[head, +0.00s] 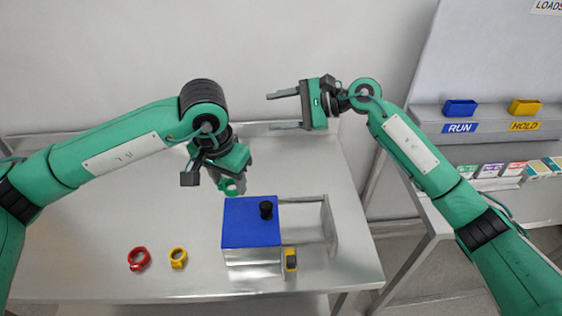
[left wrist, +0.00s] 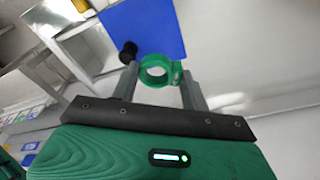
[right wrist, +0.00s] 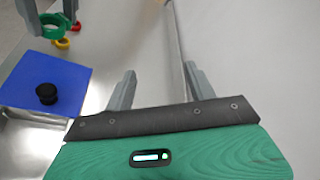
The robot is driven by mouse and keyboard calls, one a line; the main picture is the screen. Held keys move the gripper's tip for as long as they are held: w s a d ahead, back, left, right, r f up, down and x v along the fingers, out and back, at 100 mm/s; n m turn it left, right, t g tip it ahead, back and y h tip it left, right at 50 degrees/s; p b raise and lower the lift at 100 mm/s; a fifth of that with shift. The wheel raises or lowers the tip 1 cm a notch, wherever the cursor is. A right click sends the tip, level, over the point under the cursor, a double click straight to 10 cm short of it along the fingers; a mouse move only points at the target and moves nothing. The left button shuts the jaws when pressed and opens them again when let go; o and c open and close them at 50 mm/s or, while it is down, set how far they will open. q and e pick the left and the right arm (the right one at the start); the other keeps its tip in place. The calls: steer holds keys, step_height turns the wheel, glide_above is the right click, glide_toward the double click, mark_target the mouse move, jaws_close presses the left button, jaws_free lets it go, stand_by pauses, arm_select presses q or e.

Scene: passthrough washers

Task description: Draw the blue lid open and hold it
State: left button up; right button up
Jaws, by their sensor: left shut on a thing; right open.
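The blue lid (head: 245,232) lies flat over a box near the table's front edge, with a black knob (head: 266,209) on top. It also shows in the left wrist view (left wrist: 150,25) and the right wrist view (right wrist: 30,75). My left gripper (head: 222,184) is shut on a green ring (left wrist: 143,74), held in the air just behind the lid in the head view. My right gripper (head: 285,110) is open and empty, high above the table's back right, apart from the lid and knob.
A rail frame (head: 328,215) extends right from the box. A yellow-and-black piece (head: 290,260) sits at the box's front right. A red ring (head: 139,259) and a yellow ring (head: 178,258) lie on the table (head: 80,230).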

mark_target(269, 206)
arm_select(q)
steer(key=shift+c, duration=0.2)
arm_select(e)
steer(key=s+a+f+n+g+h, duration=0.1)
steer(key=s+f+g+h, duration=0.1)
steer(key=f, duration=0.4)
steer(key=s+a+f+g+h, duration=0.1)
steer(key=s+f+g+h, duration=0.1)
steer(key=s+f+h, duration=0.3)
steer(key=s+a+f+n+g+h, duration=0.1)
steer(key=s+f+g+h, duration=0.1)
steer(key=s+f+h, duration=0.2)
steer(key=shift+s+a+f+n, duration=0.2)
steer(key=shift+s+f, duration=0.35)
steer(key=shift+f, duration=0.3)
steer(key=shift+s+a+f+n, duration=0.15)
steer(key=shift+s+f, duration=0.35)
steer(key=shift+f, duration=0.3)
